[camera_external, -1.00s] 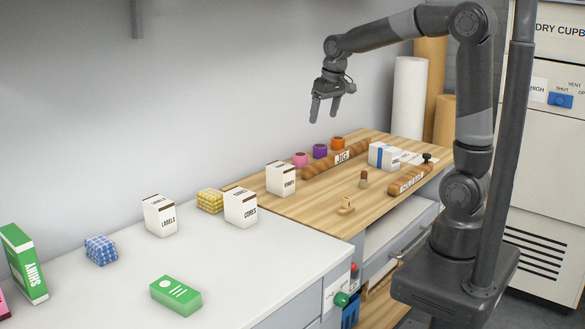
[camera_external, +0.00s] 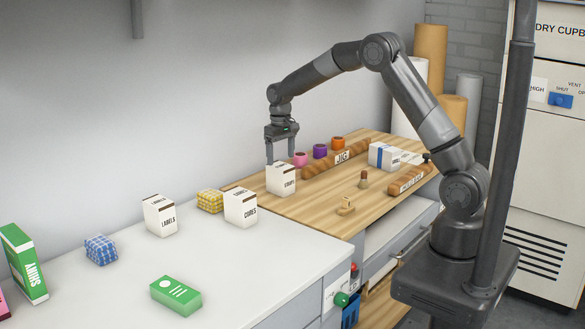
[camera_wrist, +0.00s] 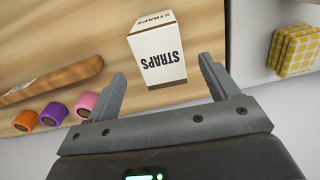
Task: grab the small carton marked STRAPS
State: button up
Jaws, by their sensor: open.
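The small white carton marked STRAPS (camera_external: 281,180) stands upright on the wooden bench top, near its left end. In the wrist view the carton (camera_wrist: 158,52) lies ahead of the fingers, its STRAPS lettering upside down. My gripper (camera_external: 281,156) is over the carton and points down. Its fingertips are close to the carton's top in the outside view; I cannot tell whether they touch it. In the wrist view my gripper (camera_wrist: 163,80) is open, with a finger to either side of the carton's near end and nothing held.
A white CORES carton (camera_external: 241,207), a yellow checked block (camera_external: 210,201) and a LABELS carton (camera_external: 160,216) stand on the white counter (camera_external: 240,262) to the left. Pink (camera_external: 300,159), purple (camera_external: 320,151) and orange (camera_external: 338,143) rolls and a JIG bar (camera_external: 325,163) lie to the right.

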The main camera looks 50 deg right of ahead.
aim_at(280, 176)
notch_tip(280, 176, down, 9)
jog(key=shift+w+r, duration=0.1)
dwell(0.4)
jog(key=shift+c, duration=0.3)
jog(key=c, duration=1.1)
jog(key=shift+r, duration=0.1)
